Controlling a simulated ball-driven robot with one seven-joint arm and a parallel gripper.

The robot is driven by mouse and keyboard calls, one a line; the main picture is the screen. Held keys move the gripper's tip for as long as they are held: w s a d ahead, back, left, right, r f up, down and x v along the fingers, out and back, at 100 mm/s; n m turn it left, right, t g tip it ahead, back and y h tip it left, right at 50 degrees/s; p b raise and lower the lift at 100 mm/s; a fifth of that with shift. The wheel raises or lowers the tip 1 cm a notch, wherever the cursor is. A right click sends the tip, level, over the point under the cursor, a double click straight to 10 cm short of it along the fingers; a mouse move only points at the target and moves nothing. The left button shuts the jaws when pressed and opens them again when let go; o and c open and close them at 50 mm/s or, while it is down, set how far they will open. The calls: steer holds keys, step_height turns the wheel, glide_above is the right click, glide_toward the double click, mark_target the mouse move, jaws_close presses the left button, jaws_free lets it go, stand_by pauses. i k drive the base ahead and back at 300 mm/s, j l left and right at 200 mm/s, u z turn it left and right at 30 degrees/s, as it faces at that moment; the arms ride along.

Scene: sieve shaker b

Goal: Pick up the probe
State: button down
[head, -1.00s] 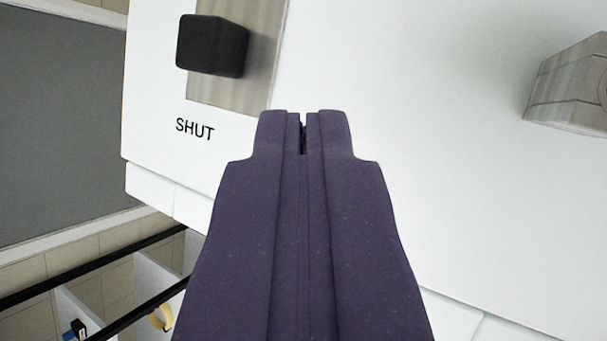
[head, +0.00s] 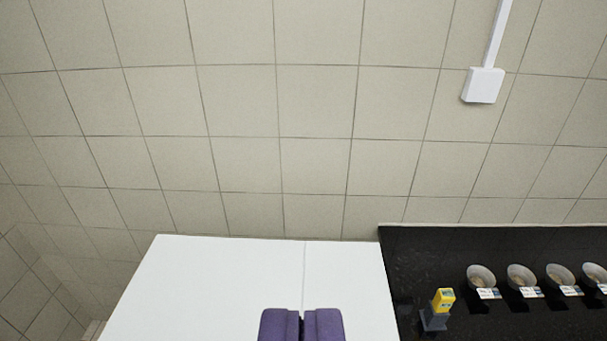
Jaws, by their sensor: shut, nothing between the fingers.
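My gripper (head: 301,322) shows at the bottom middle of the head view, its two purple fingers shut together and empty. A small yellow device (head: 443,299) with a grey-blue face stands upright in a dark blue-grey holder (head: 433,319) at the lower right. It may be the probe, but it is too small to be sure. It is to the right of my gripper and well apart from it.
A white cabinet top (head: 215,285) lies ahead of my gripper. A black counter (head: 420,255) adjoins it on the right, bearing a row of several bowls (head: 481,276) with labels. A tiled wall (head: 240,110) rises behind, with a white box (head: 484,85) and conduit.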

mark_target(444, 298)
steer(key=k+j, duration=0.25)
steer(key=k, duration=0.2)
steer(key=k+j, duration=0.2)
steer(key=k, duration=0.25)
steer(key=k+j, duration=0.25)
steer(key=k, duration=0.2)
steer(key=k+j, duration=0.25)
steer(key=k, duration=0.2)
steer(key=i+l, duration=2.4)
steer(key=k+l+z, duration=0.05)
steer(key=l, duration=0.1)
